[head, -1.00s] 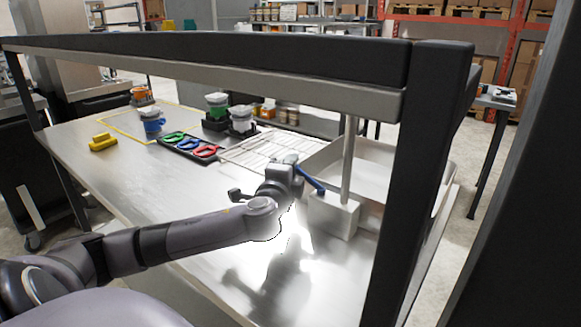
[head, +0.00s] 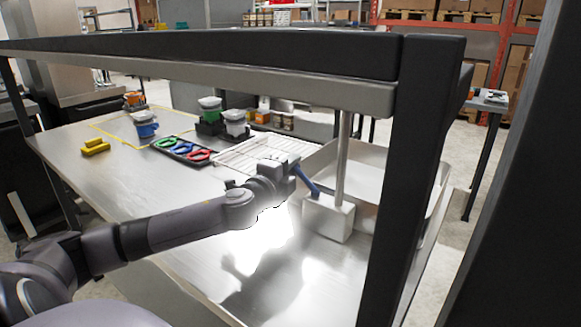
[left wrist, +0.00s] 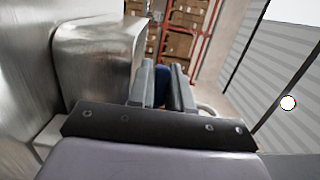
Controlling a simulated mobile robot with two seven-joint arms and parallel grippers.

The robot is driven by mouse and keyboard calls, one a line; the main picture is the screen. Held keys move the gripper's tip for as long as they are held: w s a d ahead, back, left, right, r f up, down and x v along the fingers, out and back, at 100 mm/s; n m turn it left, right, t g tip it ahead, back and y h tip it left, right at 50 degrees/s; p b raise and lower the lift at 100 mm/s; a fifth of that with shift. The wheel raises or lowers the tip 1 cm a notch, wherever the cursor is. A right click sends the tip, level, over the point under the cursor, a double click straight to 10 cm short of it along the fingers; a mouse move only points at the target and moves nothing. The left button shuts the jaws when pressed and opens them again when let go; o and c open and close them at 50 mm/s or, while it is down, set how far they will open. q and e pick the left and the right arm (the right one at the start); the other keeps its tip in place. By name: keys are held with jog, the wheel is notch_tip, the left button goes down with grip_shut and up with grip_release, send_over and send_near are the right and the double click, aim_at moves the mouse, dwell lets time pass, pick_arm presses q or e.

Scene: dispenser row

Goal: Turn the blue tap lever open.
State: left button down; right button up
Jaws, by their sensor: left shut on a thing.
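The blue tap lever (head: 309,184) slants up and left from the pale block-shaped tap body (head: 329,217), which has an upright metal pipe (head: 343,160). My left gripper (head: 293,168) is at the lever's upper left end in the head view and partly hides it. In the left wrist view the two fingers (left wrist: 162,85) are close together, with a blue strip of the lever (left wrist: 162,97) between them. The left gripper is shut on the lever. How far the lever has turned is hard to tell. My right gripper is not in view.
A thick dark frame post (head: 415,190) and crossbar (head: 200,57) stand close in front. Behind the tap is a pale basin (head: 365,170). The front tabletop is clear.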

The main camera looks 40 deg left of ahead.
pick_arm(q)
jog(key=c, duration=1.1)
grip_release()
jog(key=shift+b+v, duration=0.55)
jog(key=shift+v, duration=3)
jog(key=shift+d, duration=0.1)
